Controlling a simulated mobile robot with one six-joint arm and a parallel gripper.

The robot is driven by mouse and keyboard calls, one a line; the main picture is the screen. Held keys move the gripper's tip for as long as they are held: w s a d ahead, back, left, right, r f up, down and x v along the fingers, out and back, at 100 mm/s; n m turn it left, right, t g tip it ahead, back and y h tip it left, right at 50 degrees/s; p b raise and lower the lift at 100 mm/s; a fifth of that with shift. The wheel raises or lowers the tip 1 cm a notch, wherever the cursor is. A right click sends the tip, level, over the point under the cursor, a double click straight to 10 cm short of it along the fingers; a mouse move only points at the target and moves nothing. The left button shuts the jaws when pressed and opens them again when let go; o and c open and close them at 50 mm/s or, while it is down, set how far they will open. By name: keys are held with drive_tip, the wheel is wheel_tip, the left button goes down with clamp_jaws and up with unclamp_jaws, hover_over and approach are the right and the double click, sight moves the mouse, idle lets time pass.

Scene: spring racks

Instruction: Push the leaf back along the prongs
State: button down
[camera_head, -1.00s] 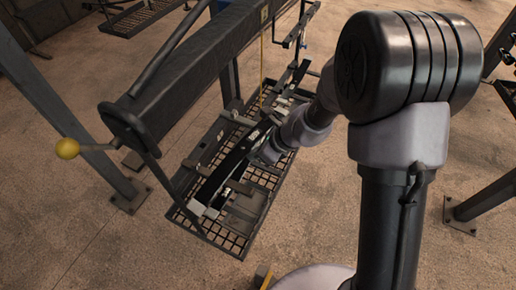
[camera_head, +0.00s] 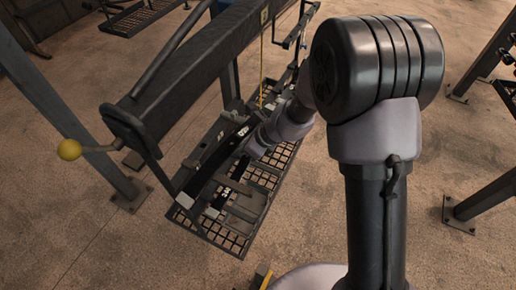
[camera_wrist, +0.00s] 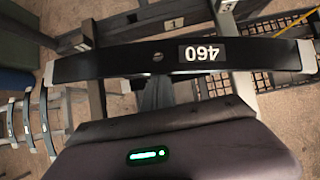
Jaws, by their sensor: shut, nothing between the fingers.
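The leaf (camera_wrist: 120,63) is a long, black, slightly curved bar with pale end caps and a label reading 460, upside down in the wrist view. It lies across the grey prongs (camera_wrist: 96,98). In the head view, the leaf (camera_head: 215,158) runs beneath the dark beam, partly hidden by my arm. My gripper (camera_wrist: 156,92) is shut and empty, its fingers pointing at the leaf's near long edge, just left of the label. The fingertips meet or nearly meet that edge; exact contact is hard to tell. In the head view my wrist covers the fingers.
The dark beam (camera_head: 190,65) with a yellow-knobbed lever (camera_head: 69,149) overhangs the rack. A mesh tray (camera_head: 215,232) lies below the prongs. Several other leaves (camera_wrist: 30,130) show at the wrist view's left. Steel posts (camera_head: 75,120) stand around; the floor at lower left is open.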

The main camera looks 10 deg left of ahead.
drive_tip(key=shift+w+a+p, duration=0.15)
drive_tip(key=shift+w+a, duration=0.05)
drive_tip(key=shift+a, duration=0.35)
drive_tip(key=shift+w+a+p, duration=0.15)
drive_tip(key=shift+a, duration=0.4)
drive_tip(key=s+d+b, duration=0.2)
drive_tip(key=d, duration=0.3)
drive_tip(key=shift+d, duration=0.35)
drive_tip(key=shift+b, duration=0.3)
drive_tip(key=s+d+f+n+t+h+b, duration=0.2)
drive_tip(key=s+d+n+t+h+b, duration=0.1)
drive_tip(key=s+d+n+b, duration=1.4)
drive_tip(key=s+h+b, duration=0.1)
drive_tip(key=s+b, duration=0.2)
drive_tip(key=b, duration=0.4)
drive_tip(key=shift+s+f+n+b, duration=0.2)
drive_tip(key=shift+f+n+b, duration=0.1)
drive_tip(key=shift+b, duration=0.1)
